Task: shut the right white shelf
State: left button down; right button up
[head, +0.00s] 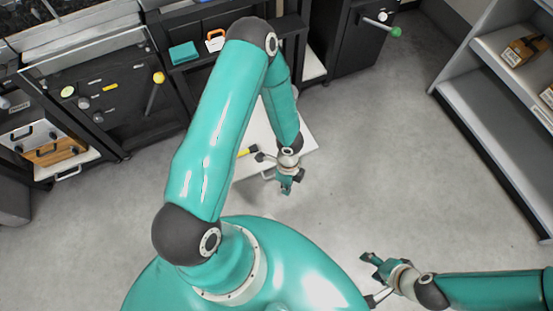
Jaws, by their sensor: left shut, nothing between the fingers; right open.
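The right white shelf (254,133) is pulled out from the dark cabinets, over the grey floor. My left arm crosses above it and hides part of it. A yellow and black tool (247,151) lies on it, and its front handle shows partly beside my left gripper. My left gripper (287,187) is shut and empty at the front edge of this shelf; I cannot tell whether it touches. My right gripper (371,263) is open and empty over the floor at the lower right, away from the shelf.
Another white shelf (70,170) with a handle sits at the left. Dark cabinets (120,110) with a yellow-knobbed lever line the back. A teal box (184,52) stands on a ledge. A grey rack (490,115) with cartons stands at the right. The middle floor is clear.

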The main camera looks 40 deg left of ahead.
pick_arm(q)
jog(key=w+a+f+m+t+y+b, duration=0.1)
jog(key=w+a+f+m+b, duration=0.1)
jog(key=f, duration=0.5)
jog(key=w+a+f+m+t+y+b, duration=0.1)
jog(key=w+a+f+m+y+b, duration=0.1)
jog(key=a+f, duration=0.5)
jog(key=w+a+f+m+t+y+b, duration=0.1)
jog(key=w+a+f+m+b, duration=0.2)
jog(key=w+a+f+b, duration=0.2)
notch_tip(320, 180, down, 4)
jog(key=shift+w+r+m+b, duration=0.15)
jog(key=shift+w+m+b, duration=0.25)
jog(key=shift+b, duration=0.55)
pick_arm(e)
notch_tip(320, 180, down, 14)
jog(key=shift+r, duration=0.1)
